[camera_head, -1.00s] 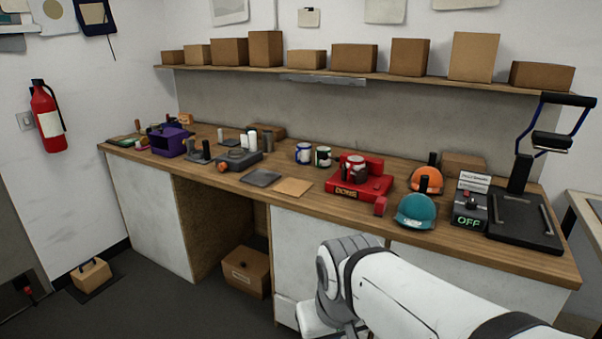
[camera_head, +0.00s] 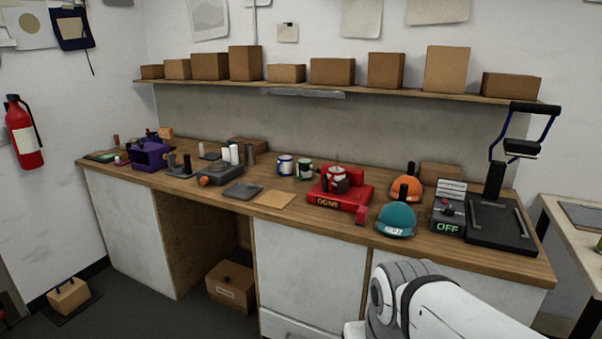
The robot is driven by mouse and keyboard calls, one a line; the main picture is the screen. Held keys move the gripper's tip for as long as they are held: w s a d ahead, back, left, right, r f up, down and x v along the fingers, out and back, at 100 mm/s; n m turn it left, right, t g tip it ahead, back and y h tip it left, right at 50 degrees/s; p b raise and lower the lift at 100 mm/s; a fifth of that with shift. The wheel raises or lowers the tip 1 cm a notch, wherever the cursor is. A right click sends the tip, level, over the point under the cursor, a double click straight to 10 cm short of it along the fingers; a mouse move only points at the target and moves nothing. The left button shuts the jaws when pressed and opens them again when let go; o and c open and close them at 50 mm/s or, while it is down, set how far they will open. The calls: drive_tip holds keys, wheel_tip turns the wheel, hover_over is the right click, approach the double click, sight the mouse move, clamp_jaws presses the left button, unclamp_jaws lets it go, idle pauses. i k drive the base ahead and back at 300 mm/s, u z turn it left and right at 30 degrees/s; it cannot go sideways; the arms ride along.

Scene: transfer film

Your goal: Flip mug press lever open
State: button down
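The red mug press (camera_head: 340,199) stands on the wooden workbench, right of the middle. A mug (camera_head: 337,180) with a dark wrap sits in it. A small red block-like part, perhaps the lever's end (camera_head: 361,216), sticks out at the press's front right corner; whether the lever is open or closed is too small to tell. My white arm comes in from the bottom right, in front of the bench and below its top. My gripper lies out of frame or hidden, so its fingers do not show.
A teal cap (camera_head: 397,219) and an orange cap (camera_head: 405,188) stand right of the press, beside a box reading OFF (camera_head: 447,217) and a black heat press (camera_head: 500,225). Two mugs (camera_head: 285,165) stand behind left. A brown sheet (camera_head: 263,199) lies left on the bench (camera_head: 300,212).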

sight(303, 167)
drive_tip(key=u, duration=0.05)
drive_tip(key=i, duration=1.5)
drive_tip(key=z, duration=0.05)
